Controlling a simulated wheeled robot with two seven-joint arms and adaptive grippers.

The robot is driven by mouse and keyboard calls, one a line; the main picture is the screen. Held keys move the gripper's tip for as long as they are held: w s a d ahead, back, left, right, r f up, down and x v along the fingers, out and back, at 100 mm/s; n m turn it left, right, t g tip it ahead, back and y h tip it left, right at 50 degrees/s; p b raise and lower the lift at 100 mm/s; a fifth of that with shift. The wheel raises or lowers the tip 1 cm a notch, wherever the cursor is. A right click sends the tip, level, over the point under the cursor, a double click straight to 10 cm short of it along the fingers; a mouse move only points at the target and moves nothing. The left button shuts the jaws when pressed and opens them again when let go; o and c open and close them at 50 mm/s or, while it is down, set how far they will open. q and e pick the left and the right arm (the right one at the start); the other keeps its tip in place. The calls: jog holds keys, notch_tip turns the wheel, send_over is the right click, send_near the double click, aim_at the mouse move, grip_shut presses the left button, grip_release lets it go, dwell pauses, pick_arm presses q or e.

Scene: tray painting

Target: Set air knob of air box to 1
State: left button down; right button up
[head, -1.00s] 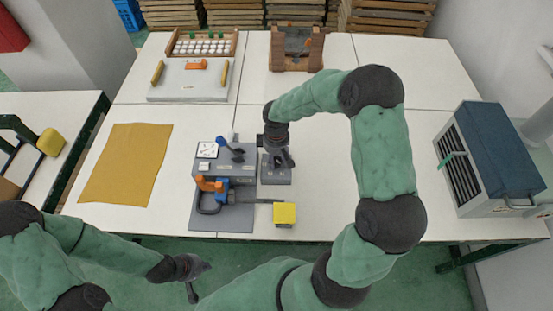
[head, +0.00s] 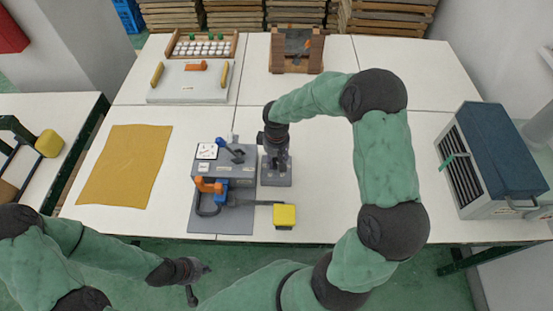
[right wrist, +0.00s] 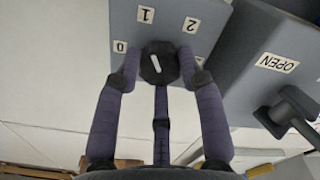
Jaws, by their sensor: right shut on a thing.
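The air box is the small grey box (head: 277,177) beside the larger grey machine in the head view; its face (right wrist: 178,22) shows labels 0, 1 and 2 in the right wrist view. The black air knob (right wrist: 154,50) has a white mark that points roughly at the 1 label (right wrist: 146,14). My right gripper (right wrist: 160,72) is shut around the knob, its fingers touching the sides. In the head view my right gripper (head: 277,160) is over the air box and hides the knob. My left gripper (head: 198,282) is empty, its fingers spread, in front of the table.
The larger machine (head: 238,172) with orange and blue parts stands just left of the air box. A yellow block (head: 284,214) is in front. The table's right middle is mostly clear.

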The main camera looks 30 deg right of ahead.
aim_at(276, 161)
jog(key=o, duration=1.1)
jog(key=shift+w, duration=0.1)
jog(key=shift+o, duration=0.2)
jog(key=shift+r, duration=0.1)
notch_tip(276, 161, up, 12)
